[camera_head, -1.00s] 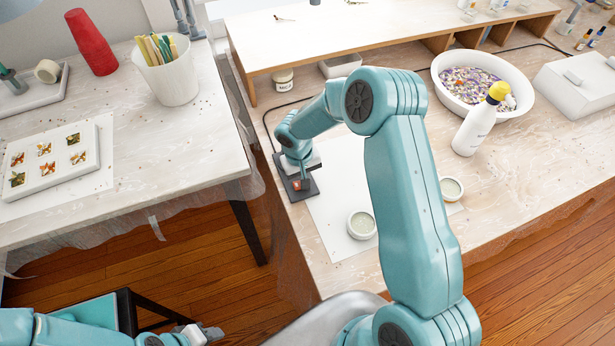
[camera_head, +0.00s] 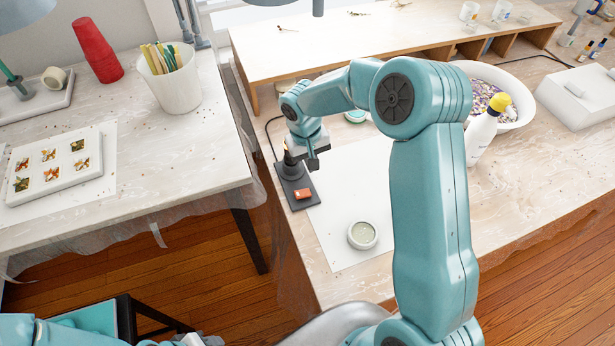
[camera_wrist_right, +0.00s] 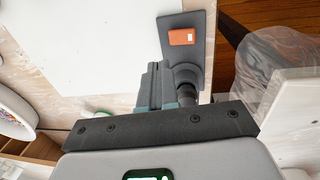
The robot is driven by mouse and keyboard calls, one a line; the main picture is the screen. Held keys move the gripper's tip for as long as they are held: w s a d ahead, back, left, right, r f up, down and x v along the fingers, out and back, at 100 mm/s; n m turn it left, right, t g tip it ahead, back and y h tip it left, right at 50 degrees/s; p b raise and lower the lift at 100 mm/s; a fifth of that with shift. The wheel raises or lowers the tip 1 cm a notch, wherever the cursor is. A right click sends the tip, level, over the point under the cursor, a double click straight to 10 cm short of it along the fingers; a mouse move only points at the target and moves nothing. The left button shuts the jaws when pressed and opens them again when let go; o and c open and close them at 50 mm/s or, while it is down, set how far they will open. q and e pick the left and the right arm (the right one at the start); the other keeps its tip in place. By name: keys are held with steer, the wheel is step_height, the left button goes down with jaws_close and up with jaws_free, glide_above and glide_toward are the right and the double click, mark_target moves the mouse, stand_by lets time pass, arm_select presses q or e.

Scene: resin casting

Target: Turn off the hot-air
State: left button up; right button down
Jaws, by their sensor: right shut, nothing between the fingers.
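The hot-air tool's dark grey base (camera_head: 284,168) stands at the left edge of the right-hand worktable. An orange-red switch (camera_head: 303,194) sits on the front of it. The switch also shows uncovered in the right wrist view (camera_wrist_right: 181,37), but I cannot tell its position. My right gripper (camera_head: 313,160) is shut and empty, above and behind the switch, close to the dark upright part of the tool, which it partly hides. In the wrist view its fingers (camera_wrist_right: 153,85) are beside that upright. My left gripper (camera_head: 205,341) is cut off by the bottom edge, away from the tool.
A white sheet (camera_head: 345,205) with a round pale cup (camera_head: 362,235) lies right of the tool. A yellow-capped bottle (camera_head: 482,135) and a white bowl (camera_head: 522,112) stand further right. The left table (camera_head: 150,180) holds a mould tray (camera_head: 70,182) and a white bucket (camera_head: 176,92).

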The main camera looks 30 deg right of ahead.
steer(key=r, duration=0.3)
steer(key=shift+d+r, duration=0.25)
steer(key=shift+d, duration=0.05)
steer(key=shift+s, duration=0.1)
